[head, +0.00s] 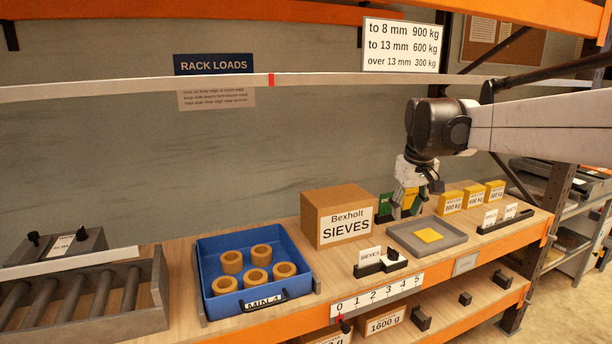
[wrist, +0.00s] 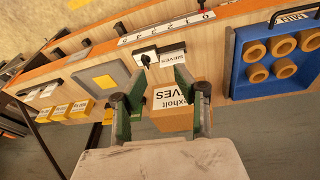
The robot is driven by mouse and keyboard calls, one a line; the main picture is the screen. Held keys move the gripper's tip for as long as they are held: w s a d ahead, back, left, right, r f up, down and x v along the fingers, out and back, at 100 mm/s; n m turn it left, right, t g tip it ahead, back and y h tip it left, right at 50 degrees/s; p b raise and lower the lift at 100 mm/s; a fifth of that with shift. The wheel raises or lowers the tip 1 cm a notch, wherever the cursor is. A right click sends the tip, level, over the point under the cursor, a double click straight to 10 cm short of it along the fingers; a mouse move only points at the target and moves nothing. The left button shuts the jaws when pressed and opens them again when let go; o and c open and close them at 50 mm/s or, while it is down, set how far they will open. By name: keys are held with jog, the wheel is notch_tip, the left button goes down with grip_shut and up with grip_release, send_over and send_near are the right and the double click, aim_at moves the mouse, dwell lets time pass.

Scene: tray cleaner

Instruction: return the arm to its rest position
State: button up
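My arm comes in from the right in the head view, with my gripper (head: 411,205) hanging low at its end. The gripper is beside the right side of the brown Bexholt sieves box (head: 320,220) and behind the grey tray (head: 400,228). In the wrist view my gripper (wrist: 159,76) has its two green-and-dark fingers spread apart, with nothing held between them. The sieves box (wrist: 170,122) shows beyond the fingers there, partly covered by them. A yellow patch shows by the gripper in the head view; whether it is a thing behind it is unclear.
A yellow square lies in the grey tray. Yellow weight boxes (head: 474,197) stand to its right. A blue bin (head: 210,290) with several orange rings is at left, beside a roller unit (head: 60,300). A pale rail (head: 330,81) and orange beam (head: 200,10) cross above.

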jog(key=s+a+f+m+t, duration=0.1)
jog(key=s+f, duration=0.2)
jog(key=s, duration=0.7)
jog(key=s+a+f+m+t, duration=0.1)
jog(key=s+f+t, duration=0.1)
jog(key=s, duration=0.9)
jog(key=s+a+f+t, duration=0.1)
jog(key=s+f, duration=0.3)
jog(key=s, duration=0.7)
jog(key=shift+a+f+m, duration=0.2)
jog(key=shift+a+m, duration=0.2)
jog(key=shift+a, duration=0.15)
